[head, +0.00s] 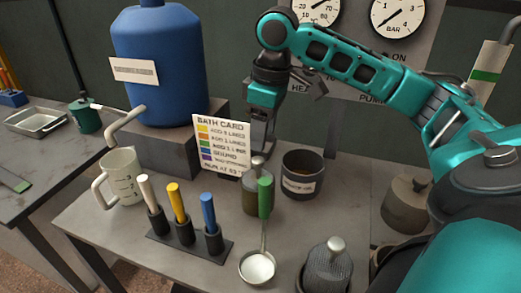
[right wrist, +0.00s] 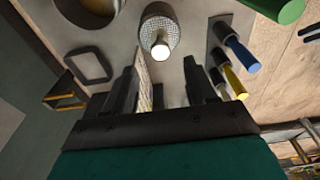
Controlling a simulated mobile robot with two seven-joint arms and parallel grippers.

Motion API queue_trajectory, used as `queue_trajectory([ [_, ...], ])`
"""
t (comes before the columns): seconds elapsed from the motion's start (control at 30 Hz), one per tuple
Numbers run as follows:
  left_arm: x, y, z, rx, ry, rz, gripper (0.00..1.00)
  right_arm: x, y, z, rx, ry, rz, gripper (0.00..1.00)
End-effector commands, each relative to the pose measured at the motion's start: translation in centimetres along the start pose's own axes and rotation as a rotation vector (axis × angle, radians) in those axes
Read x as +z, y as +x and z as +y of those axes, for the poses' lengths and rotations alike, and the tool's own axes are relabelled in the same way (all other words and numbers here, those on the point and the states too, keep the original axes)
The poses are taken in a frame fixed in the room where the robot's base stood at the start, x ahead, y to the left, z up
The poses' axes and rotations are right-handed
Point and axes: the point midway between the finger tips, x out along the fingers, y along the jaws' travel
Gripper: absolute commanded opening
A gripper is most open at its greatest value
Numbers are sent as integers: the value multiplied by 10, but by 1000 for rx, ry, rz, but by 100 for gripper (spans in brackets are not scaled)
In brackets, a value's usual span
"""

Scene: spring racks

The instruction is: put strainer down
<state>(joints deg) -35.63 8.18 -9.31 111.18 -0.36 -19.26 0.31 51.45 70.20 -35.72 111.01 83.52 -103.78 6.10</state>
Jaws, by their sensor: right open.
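A grey mesh strainer with a pale knob (right wrist: 158,30) shows in the right wrist view, apart from my fingers. My right gripper (head: 260,148) points down above and behind this jar, beside the bath card. Its two fingers (right wrist: 163,85) stand apart with nothing held between them. My left gripper is out of view.
The bath card (head: 222,143) stands behind the jar. A dark can (head: 302,178) is right of it. A green-handled ladle (head: 257,266), a peg rack (head: 188,250) and a ribbed knobbed piece (head: 328,268) are in front. A beaker (head: 124,180) stands left.

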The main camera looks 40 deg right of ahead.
Motion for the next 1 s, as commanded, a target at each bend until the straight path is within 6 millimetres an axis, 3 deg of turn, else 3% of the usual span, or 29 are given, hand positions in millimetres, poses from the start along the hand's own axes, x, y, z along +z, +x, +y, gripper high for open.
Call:
queue_trajectory([
  [0.1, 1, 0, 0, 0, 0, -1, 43, -1, -18, 0, 0, 0, 2, 56],
  [0.27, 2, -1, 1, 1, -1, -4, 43, 0, -28, 0, -2, -1, 0, 56],
  [1.0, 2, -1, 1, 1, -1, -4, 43, 0, -29, 0, -1, 0, -1, 56],
])
